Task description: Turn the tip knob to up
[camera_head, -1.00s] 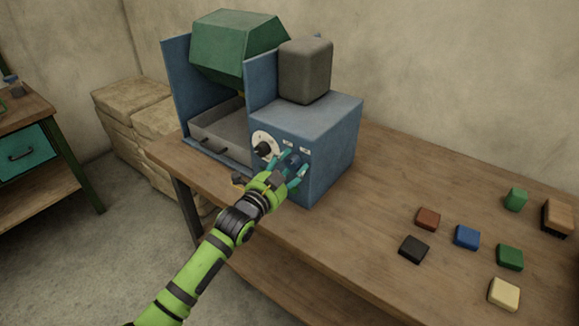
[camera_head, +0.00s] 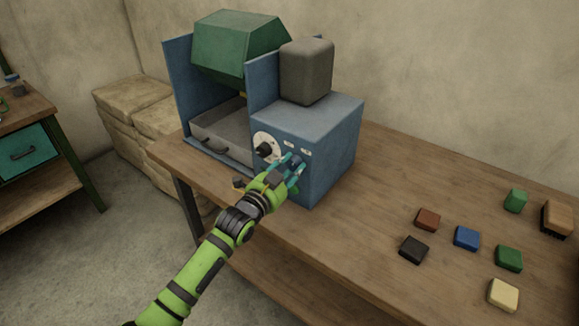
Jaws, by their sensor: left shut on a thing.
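A blue machine (camera_head: 334,135) stands on the wooden table, with a green faceted drum (camera_head: 236,45) at its upper left. On its front are a black knob (camera_head: 264,150) over a white dial and a small blue knob (camera_head: 297,161) to the right of it. The small labels above the blue knob are too small to read. My left gripper (camera_head: 293,166) is at the front panel, its teal fingers shut on the blue knob and partly hiding it. Which way that knob points is hidden. My right gripper is not in view.
A grey block (camera_head: 306,70) sits on top of the machine, and a grey tray (camera_head: 218,132) lies under the drum. Several small coloured blocks and a brush (camera_head: 557,217) lie on the right of the table (camera_head: 360,228). The table between them and the machine is clear.

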